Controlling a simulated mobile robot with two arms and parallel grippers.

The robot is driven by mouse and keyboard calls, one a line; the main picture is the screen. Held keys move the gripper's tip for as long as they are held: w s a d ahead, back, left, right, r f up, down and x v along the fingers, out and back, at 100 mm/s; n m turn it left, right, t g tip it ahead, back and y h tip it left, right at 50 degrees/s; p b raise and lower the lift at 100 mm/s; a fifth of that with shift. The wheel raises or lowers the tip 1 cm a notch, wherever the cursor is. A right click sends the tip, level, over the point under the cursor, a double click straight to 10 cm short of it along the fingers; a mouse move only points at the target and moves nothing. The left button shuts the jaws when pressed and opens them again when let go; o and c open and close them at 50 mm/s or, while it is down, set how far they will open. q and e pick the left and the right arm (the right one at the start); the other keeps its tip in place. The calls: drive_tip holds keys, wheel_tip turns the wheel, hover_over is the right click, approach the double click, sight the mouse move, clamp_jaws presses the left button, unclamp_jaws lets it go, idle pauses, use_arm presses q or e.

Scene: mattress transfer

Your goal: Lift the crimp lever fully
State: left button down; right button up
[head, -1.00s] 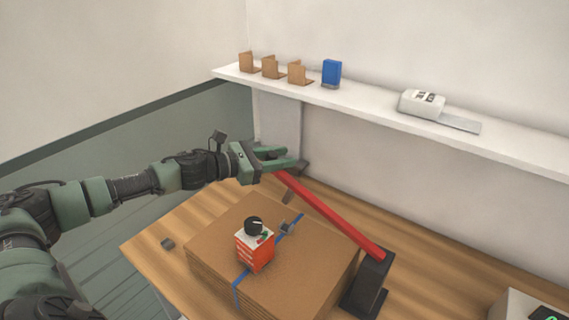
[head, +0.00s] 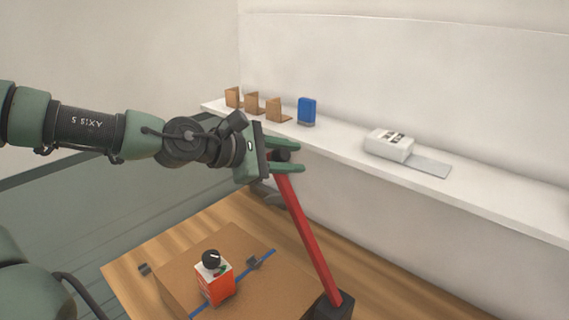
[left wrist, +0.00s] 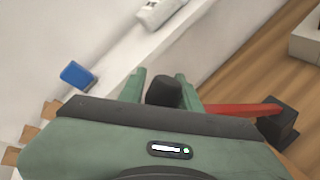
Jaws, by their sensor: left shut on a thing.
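The red crimp lever (head: 309,238) rises steeply from its black base (head: 332,308) at the right of the strapped cardboard stack, leaning up and to the left. My left gripper (head: 288,160) is shut on the lever's dark top end, with its green fingers around the knob. In the left wrist view the black knob (left wrist: 163,92) sits between the fingers and the red bar (left wrist: 240,110) runs right to the base. The cardboard stack (head: 240,245) carries a blue strap (head: 266,253) with a small metal buckle (head: 256,262). My right gripper is not in view.
An orange and white box with a black knob on top (head: 216,286) stands on the stack. A white shelf (head: 340,145) behind holds several brown brackets (head: 275,109), a blue box (head: 307,111) and a white device (head: 390,144). The wooden table (head: 130,262) has free room at its left.

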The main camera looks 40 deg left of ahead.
use_arm(q)
drive_tip(key=d, duration=0.3)
drive_tip(key=shift+s+r+m+y, duration=0.25)
drive_tip(key=shift+r+m+y, duration=0.05)
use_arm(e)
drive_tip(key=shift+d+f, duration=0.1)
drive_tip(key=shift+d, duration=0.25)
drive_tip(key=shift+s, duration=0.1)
use_arm(q)
drive_tip(key=c, duration=1.1)
unclamp_jaws()
drive_tip(key=shift+o, duration=0.2)
drive_tip(key=b+v, duration=0.2)
drive_tip(key=v, duration=0.6)
drive_tip(key=shift+d+r+b, duration=0.25)
drive_tip(key=shift+r+b, duration=0.05)
drive_tip(key=shift+b, duration=0.05)
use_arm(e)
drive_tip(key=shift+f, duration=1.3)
use_arm(q)
drive_tip(key=shift+w, duration=0.1)
